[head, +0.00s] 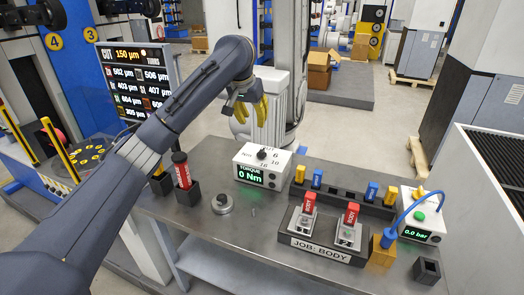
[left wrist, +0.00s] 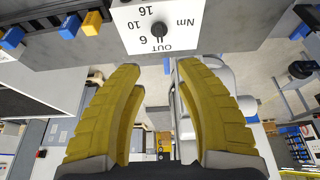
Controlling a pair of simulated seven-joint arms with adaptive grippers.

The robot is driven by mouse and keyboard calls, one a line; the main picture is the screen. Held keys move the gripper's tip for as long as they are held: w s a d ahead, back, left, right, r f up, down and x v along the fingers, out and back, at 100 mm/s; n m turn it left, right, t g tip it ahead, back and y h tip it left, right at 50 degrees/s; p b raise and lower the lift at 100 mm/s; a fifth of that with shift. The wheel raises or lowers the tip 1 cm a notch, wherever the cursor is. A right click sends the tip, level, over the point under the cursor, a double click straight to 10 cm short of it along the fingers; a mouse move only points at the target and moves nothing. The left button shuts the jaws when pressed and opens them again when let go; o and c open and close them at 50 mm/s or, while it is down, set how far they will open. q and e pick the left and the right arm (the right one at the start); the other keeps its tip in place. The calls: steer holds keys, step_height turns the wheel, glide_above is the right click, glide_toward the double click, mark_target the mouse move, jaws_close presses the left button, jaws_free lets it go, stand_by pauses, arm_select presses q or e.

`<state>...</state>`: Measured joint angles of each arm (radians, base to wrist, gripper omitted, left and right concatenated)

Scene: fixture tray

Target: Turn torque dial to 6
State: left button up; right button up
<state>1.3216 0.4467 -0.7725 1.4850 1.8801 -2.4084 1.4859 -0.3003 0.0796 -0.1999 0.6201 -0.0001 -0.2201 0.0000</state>
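The torque box (head: 247,161) is white, on the grey workbench, and its green display reads "TORQUE 0 Nm". Its black dial knob (head: 262,154) is on the top face, with 6, 10 and 16 printed around it. In the left wrist view the knob (left wrist: 159,30) shows upside down near the top, beside OUT, 6, 10, 16 and Nm; its exact pointing is hard to tell. My left gripper (head: 251,107) has yellow fingers, is above and behind the box, and is apart from the dial. In the left wrist view its fingers (left wrist: 158,70) are spread with nothing between them. My right gripper is not in view.
Right of the box stand a JOB: BODY fixture (head: 320,253) with red-topped parts and a rack with blue and yellow pieces. A gauge box (head: 424,230) reads 0.0 bar.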

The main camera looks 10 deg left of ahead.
mark_target(261, 150)
arm_select(q)
steer(key=x, duration=1.7)
steer(key=shift+s+f, duration=0.1)
steer(key=shift+f, duration=0.2)
jaws_close()
